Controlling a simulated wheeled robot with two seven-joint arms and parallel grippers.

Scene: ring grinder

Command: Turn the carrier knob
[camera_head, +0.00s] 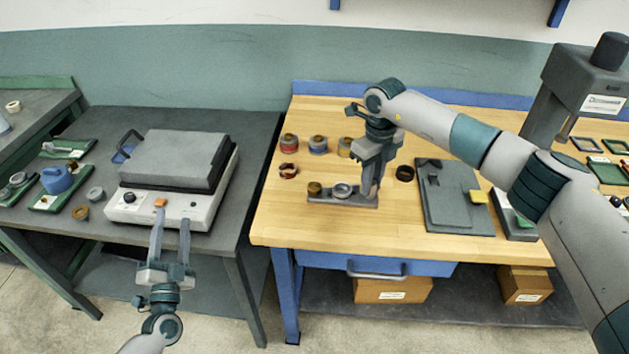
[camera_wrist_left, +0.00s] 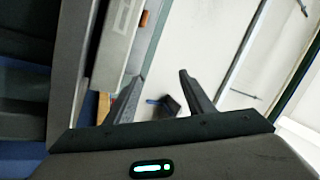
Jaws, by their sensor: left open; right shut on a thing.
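A grey carrier (camera_head: 322,197) lies on the wooden table, with a brass-coloured piece (camera_head: 314,188) at its left and a silver ring (camera_head: 342,190) near its middle. My right gripper (camera_head: 369,192) points down at the carrier's right end. It is shut on what appears to be the carrier knob, which its fingers hide. My left gripper (camera_head: 171,216) is open and empty, in front of the grey-lidded machine on the left table. Its two spread fingers also show in the left wrist view (camera_wrist_left: 160,78).
The lidded machine (camera_head: 172,162) has an orange button (camera_head: 160,203) on its front. Several small jars (camera_head: 318,145) stand behind the carrier. A black ring (camera_head: 404,173) and a grey fixture (camera_head: 455,197) lie to its right. A press (camera_head: 575,95) stands further right. The wooden table's front left is clear.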

